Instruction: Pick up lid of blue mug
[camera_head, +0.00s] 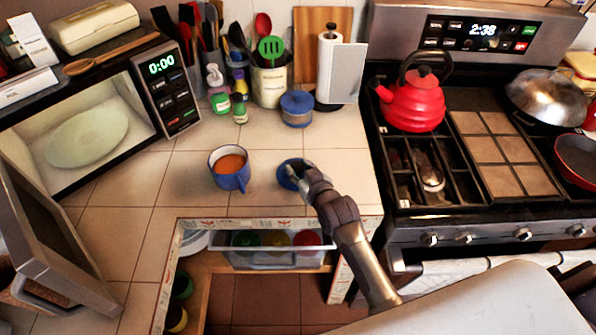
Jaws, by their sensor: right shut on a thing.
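The blue mug (230,176) stands upright and uncovered on the tiled counter, with an orange-brown drink inside. Its blue lid (286,176) is to the right of the mug, apart from it. My right gripper (296,174) is at the lid and shut on its right side, hiding part of it. I cannot tell whether the lid touches the counter. My left gripper is not in view.
An open microwave (85,137) with a plate inside is at the left. A blue lidded pot (297,109) and a utensil crock (269,84) stand behind. The stove with a red kettle (413,98) is at the right. An open drawer (268,257) lies below the counter edge.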

